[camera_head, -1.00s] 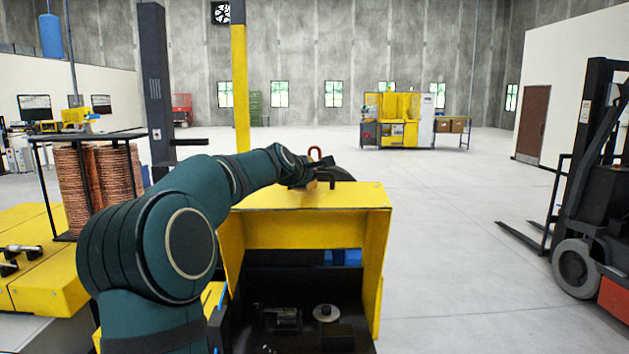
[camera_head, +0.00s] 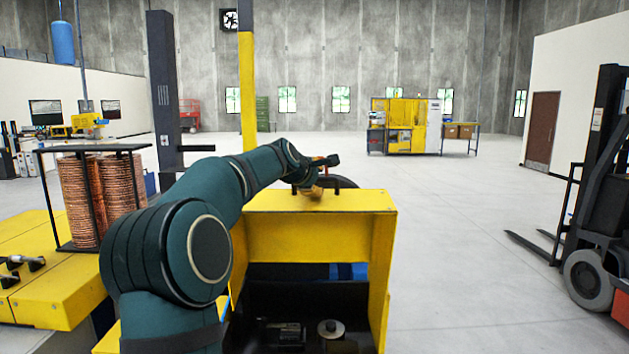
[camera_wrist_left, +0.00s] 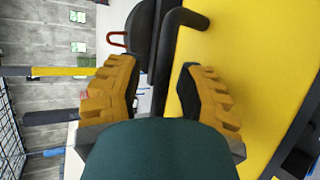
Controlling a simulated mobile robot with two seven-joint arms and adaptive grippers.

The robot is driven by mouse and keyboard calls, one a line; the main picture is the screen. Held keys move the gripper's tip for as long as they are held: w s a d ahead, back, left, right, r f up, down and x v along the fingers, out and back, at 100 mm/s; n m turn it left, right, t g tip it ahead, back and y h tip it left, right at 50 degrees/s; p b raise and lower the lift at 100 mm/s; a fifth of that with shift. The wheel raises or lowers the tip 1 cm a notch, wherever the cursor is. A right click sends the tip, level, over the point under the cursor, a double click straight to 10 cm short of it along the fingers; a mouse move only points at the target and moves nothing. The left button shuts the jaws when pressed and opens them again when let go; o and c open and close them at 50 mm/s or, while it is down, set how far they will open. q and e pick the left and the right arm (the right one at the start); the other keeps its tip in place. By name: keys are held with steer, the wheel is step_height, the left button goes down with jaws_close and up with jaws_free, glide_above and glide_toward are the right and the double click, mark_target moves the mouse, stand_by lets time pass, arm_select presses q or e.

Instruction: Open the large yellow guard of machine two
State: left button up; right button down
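The large yellow guard (camera_head: 320,237) stands in front of me, with a flat top and a yellow front panel above a dark opening. A black bar handle (camera_wrist_left: 188,18) is fixed on its top and also shows in the wrist view, with part of it between my fingers. My left gripper (camera_head: 322,176) is above the guard's top, beside the handle. In the wrist view its two orange ridged fingers (camera_wrist_left: 160,92) are spread, with a gap visible at the bar. I cannot tell whether a finger touches it. My right gripper is not in view.
Copper tube coils (camera_head: 100,200) stand on a yellow platform (camera_head: 60,300) at left. A forklift (camera_head: 590,230) is at right. A dark disc (camera_head: 340,182) and an orange-red hook (camera_wrist_left: 117,39) are behind the guard. Another yellow machine (camera_head: 405,125) stands far back.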

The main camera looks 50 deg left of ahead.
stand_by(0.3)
arm_select(q)
steer(key=v, duration=1.2)
stand_by(0.4)
